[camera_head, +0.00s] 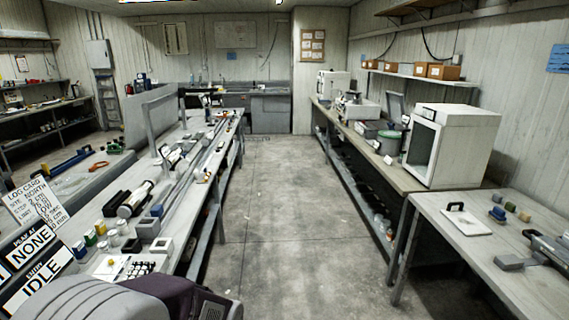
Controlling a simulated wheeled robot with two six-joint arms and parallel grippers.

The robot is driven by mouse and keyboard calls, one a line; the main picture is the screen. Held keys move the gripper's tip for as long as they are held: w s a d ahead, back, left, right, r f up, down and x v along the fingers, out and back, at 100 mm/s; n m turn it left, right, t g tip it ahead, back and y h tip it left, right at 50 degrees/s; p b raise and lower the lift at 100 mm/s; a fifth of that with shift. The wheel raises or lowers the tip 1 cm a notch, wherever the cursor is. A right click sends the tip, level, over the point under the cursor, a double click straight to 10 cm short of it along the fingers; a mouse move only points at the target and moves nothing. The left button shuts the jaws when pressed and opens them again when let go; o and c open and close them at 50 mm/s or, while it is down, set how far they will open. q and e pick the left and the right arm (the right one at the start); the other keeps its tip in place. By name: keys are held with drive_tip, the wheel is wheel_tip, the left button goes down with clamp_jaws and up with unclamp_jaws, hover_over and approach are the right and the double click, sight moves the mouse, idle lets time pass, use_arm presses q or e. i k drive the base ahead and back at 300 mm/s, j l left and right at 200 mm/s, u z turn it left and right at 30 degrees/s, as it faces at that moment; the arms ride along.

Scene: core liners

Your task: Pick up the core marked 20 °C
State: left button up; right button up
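No core with a readable 20 °C mark shows; labels on the benches are too small to read. Long grey rails or liners (190,165) run lengthwise along the left bench (172,222), with small white tags by them. A white and dark cylinder (136,199) lies at their near end; I cannot tell if it is a core. A tilted card headed LOG CARD (35,203) stands at the left edge, above dark panels reading NONE (35,243) and IDLE (38,288). Neither of my grippers is in view.
Small jars (102,228) and boxes (148,228) crowd the left bench's near end. The floor aisle (290,200) is clear. A nearer right table (450,235) holds a white plate (466,224) and small blocks (510,207).

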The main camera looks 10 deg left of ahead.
sight(207, 140)
drive_tip(key=i+l+u, duration=0.1)
drive_tip(key=i+u, duration=0.4)
drive_tip(key=i+l+u, duration=0.45)
drive_tip(key=i, duration=0.2)
drive_tip(key=i+l+u, duration=0.95)
drive_tip(key=l, duration=0.2)
drive_tip(key=i+l+u, duration=0.15)
drive_tip(key=l, duration=0.4)
drive_tip(key=k, duration=0.05)
